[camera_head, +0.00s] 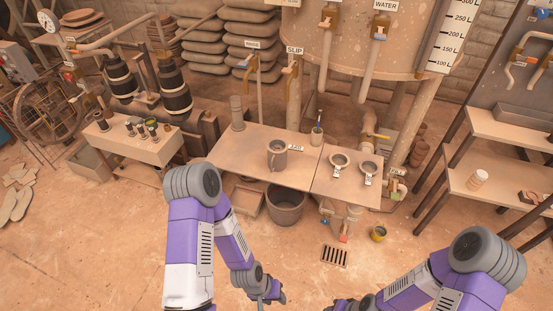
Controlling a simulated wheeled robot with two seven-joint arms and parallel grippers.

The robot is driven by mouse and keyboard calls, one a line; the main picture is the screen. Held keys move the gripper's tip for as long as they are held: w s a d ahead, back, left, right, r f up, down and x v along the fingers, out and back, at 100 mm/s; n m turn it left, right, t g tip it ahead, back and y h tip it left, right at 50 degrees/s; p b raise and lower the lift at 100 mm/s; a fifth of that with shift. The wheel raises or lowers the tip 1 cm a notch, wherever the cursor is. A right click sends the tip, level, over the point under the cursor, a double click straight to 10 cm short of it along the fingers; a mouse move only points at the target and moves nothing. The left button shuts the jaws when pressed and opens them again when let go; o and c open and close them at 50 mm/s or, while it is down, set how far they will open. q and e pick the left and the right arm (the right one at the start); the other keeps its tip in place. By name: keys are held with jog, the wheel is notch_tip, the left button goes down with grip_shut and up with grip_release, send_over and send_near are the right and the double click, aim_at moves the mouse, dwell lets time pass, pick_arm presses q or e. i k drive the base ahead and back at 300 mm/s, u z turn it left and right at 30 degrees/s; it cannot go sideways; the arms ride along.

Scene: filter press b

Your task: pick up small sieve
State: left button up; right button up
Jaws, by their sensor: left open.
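Two round, sieve-like pieces with short labelled handles lie on the right part of the wooden table (235,158): a left one (339,160) and a right one (368,168). They are close in size, and I cannot tell which is the small sieve. My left gripper (275,296) is open, low in the picture in front of the table, well short of both pieces and touching nothing. My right gripper (340,304) is at the bottom edge, partly cut off, and its jaws are unclear.
A grey mug (277,154) and a small pot with a brush (317,136) stand on the table. A dark bucket (286,204) stands below its front edge. A floor drain (335,256) and a yellow tin (378,233) are nearby. Shelves (490,130) stand at right.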

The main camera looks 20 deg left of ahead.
aim_at(278, 146)
jog(key=u, duration=2.3)
jog(key=i, duration=1.85)
jog(key=z, duration=2.35)
